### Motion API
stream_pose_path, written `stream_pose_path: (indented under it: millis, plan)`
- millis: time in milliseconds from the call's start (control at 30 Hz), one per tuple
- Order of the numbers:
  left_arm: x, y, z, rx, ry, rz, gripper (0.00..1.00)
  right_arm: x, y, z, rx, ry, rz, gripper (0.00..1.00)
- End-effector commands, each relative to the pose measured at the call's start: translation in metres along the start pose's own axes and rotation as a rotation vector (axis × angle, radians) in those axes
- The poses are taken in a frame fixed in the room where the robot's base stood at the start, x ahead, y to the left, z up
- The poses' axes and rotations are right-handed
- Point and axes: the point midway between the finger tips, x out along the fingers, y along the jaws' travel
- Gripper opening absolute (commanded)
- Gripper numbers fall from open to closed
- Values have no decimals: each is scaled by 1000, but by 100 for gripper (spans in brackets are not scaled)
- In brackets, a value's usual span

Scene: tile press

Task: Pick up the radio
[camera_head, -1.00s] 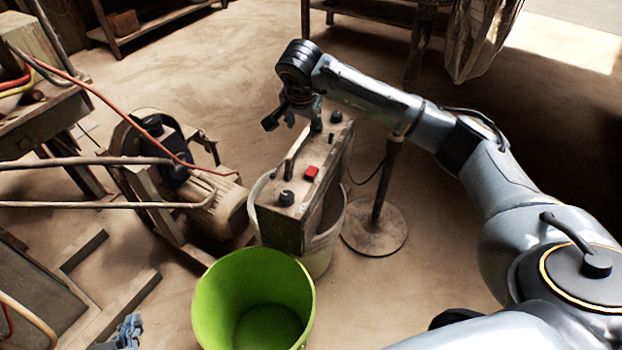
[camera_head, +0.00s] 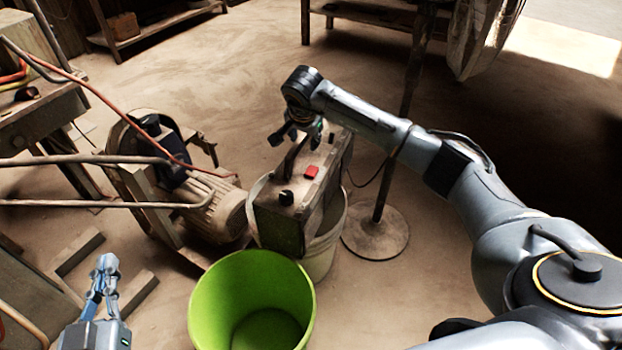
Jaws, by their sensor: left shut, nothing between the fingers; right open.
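The radio (camera_head: 322,210) is a dusty box with a handle, dark knobs and a red button on top. It rests on a whitish bucket (camera_head: 322,256) in the middle of the head view. My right gripper (camera_head: 290,136) is open at the far end of the radio's top, close to the handle (camera_head: 294,158). I cannot tell whether it touches the radio. My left gripper (camera_head: 107,268) is shut and empty at the lower left, well apart from the radio.
A green bucket (camera_head: 213,310) stands in front of the radio. A motor machine (camera_head: 212,208) is on the left with thin pipes (camera_head: 95,160) crossing toward it. A stand with a round base (camera_head: 375,235) is on the right. Floor beyond the radio is clear.

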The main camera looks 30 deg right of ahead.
Motion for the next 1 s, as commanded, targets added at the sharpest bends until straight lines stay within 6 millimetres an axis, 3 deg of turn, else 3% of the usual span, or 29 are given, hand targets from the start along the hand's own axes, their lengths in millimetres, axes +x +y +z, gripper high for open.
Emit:
stream_pose_path:
  millis: [933,967,1000]
  plan:
    - [0,0,-1,-1,5,1,0,4,1,2,0,-1,0,43]
    - [0,0,-1,-1,5,1,0,4,1,2,0,-1,0,41]
    - [0,0,-1,-1,5,1,0,4,1,2,0,-1,0,33]
